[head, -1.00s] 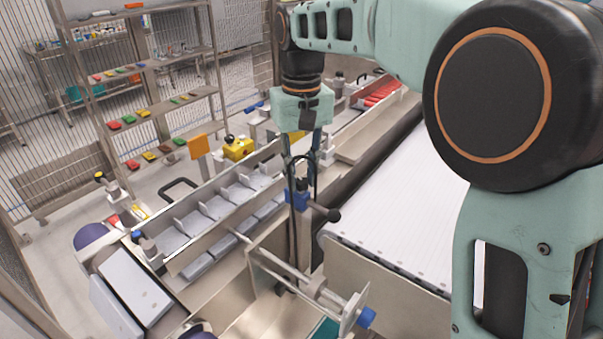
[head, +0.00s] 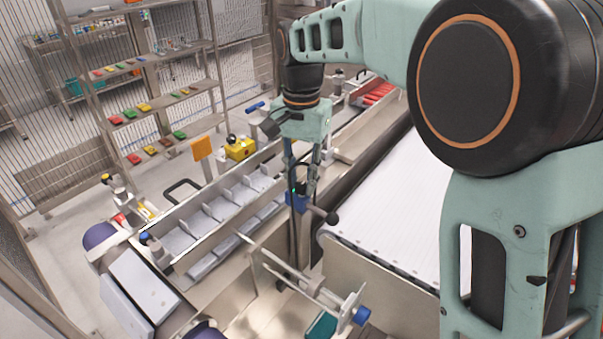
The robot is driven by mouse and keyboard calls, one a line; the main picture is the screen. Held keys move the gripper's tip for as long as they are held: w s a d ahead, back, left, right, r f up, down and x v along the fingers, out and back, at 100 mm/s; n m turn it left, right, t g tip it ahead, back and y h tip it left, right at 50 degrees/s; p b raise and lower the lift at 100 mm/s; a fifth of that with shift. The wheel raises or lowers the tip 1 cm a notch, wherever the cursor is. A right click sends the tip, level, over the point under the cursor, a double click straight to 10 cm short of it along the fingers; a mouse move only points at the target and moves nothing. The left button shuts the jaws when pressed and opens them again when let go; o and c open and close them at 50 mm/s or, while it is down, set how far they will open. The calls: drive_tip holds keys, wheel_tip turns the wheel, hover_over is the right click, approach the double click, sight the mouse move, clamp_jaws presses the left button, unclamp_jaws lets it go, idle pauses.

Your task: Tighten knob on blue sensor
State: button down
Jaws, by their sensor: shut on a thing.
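The blue sensor (head: 295,202) is a small blue block on a dark upright post near the middle of the head view, beside the conveyor. My gripper (head: 301,180) points down from above, with its fingers around the dark top of the sensor. It is shut on what seems to be the sensor's knob. The knob is mostly hidden between the fingers. A small green light shows beside the fingertips.
A black ball-ended lever (head: 332,217) sticks out right of the sensor. A white conveyor (head: 395,205) lies to the right. A compartmented metal trough (head: 215,215) runs on the left. A rod assembly with a blue end cap (head: 361,316) is in front.

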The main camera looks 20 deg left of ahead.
drive_tip(key=m+p, duration=0.1)
drive_tip(key=m, duration=0.4)
drive_tip(key=shift+m+p, duration=0.3)
drive_tip(key=shift+p, duration=0.1)
drive_tip(key=m+p, duration=0.1)
drive_tip(key=m, duration=0.4)
drive_tip(key=shift+m, duration=0.3)
drive_tip(key=m+p, duration=0.2)
drive_tip(key=m, duration=0.3)
drive_tip(key=shift+m+p, duration=0.75)
drive_tip(key=shift+m, duration=1.65)
drive_tip(key=c, duration=1.7)
unclamp_jaws()
